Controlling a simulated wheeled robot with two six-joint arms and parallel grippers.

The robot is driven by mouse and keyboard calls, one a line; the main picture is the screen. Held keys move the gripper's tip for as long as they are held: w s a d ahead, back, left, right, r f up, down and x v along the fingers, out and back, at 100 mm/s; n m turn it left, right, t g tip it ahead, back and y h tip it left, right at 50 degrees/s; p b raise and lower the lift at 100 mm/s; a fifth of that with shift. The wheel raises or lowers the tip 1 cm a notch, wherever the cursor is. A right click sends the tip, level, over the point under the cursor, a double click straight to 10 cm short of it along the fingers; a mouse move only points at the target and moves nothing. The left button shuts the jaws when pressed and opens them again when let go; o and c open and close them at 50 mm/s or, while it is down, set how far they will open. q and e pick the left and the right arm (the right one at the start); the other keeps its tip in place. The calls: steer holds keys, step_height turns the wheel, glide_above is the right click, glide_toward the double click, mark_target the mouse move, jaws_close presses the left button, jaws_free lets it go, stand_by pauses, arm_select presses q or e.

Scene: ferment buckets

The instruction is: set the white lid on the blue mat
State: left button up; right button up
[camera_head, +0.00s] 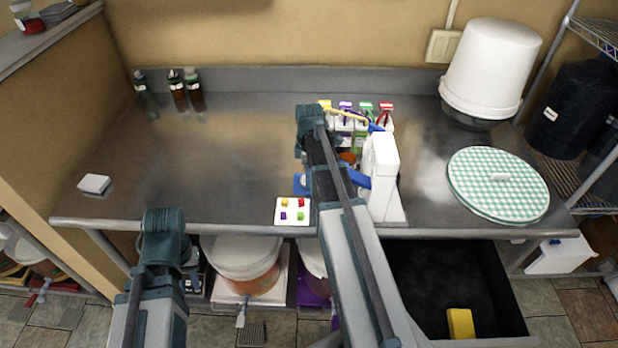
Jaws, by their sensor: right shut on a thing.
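My right arm reaches over the middle of the counter, with its teal gripper end (308,132) left of the crowded bottles. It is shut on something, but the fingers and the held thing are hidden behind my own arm. A small piece of blue (299,190), perhaps the blue mat, shows just below that end, with a pale patch on it. I cannot tell whether that patch is the white lid. My left arm's teal end (165,238) is at the counter's front left edge; its fingers are not clear.
A white square with coloured dots (292,212) lies at the front edge. A white bucket (492,65) and a green checked round (480,190) are at right. The left counter is mostly clear.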

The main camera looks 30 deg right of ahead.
steer(key=shift+f, duration=0.1)
steer(key=o, duration=1.3)
step_height(320, 180, up, 12)
steer(key=p, duration=1.2)
